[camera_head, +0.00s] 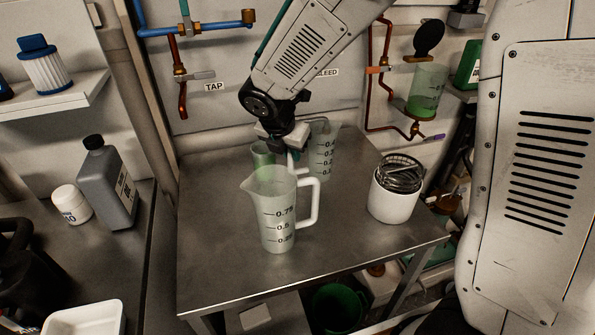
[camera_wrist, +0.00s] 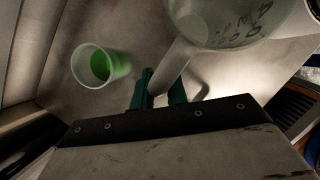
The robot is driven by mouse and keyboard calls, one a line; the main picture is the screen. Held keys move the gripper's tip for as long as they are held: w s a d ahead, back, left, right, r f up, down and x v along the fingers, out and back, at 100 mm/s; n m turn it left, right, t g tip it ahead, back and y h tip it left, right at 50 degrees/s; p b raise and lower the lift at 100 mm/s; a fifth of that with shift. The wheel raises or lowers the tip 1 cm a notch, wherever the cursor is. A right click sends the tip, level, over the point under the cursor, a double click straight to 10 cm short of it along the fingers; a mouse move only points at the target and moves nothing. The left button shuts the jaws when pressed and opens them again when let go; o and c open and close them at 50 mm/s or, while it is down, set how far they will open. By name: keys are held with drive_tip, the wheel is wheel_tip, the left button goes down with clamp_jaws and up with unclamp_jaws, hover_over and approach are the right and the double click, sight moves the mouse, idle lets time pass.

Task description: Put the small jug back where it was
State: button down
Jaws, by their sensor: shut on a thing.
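The small jug (camera_head: 324,152) is clear, with dark scale marks, at the back of the steel table (camera_head: 220,285). It looks upright, and I cannot tell whether its base touches the table. My gripper (camera_head: 291,153) is shut on its handle, on the jug's left side. In the wrist view, the green fingers of my gripper (camera_wrist: 160,92) pinch the pale handle, and the small jug (camera_wrist: 225,20) fills the top. A larger clear jug (camera_head: 272,220) stands upright in front, its handle to the right, partly hiding the area below my gripper.
A cup with green liquid (camera_head: 263,158) stands left of my gripper, also in the wrist view (camera_wrist: 98,65). A white pot with wire mesh (camera_head: 393,200) stands at the table's right. The table's left and front are clear. Pipes line the back wall.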

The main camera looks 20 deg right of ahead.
sight(289, 165)
drive_tip(key=shift+f, duration=2.6)
drive_tip(key=c, duration=1.4)
unclamp_jaws()
drive_tip(key=v, duration=1.2)
drive_tip(key=s+d+r+m+g, duration=0.1)
drive_tip(key=s+d+r+m, duration=0.5)
drive_tip(key=s+d+m, duration=0.45)
drive_tip(key=s+d+m+y, duration=0.1)
drive_tip(key=s+m, duration=0.4)
drive_tip(key=s+d+m+y, duration=0.1)
drive_tip(key=s+m, duration=0.4)
drive_tip(key=m, duration=0.1)
drive_tip(key=s+d+r+m+g+y, duration=0.1)
drive_tip(key=s+m, duration=0.4)
drive_tip(key=s, duration=0.1)
drive_tip(key=shift+d+m, duration=0.2)
drive_tip(key=shift+m, duration=0.15)
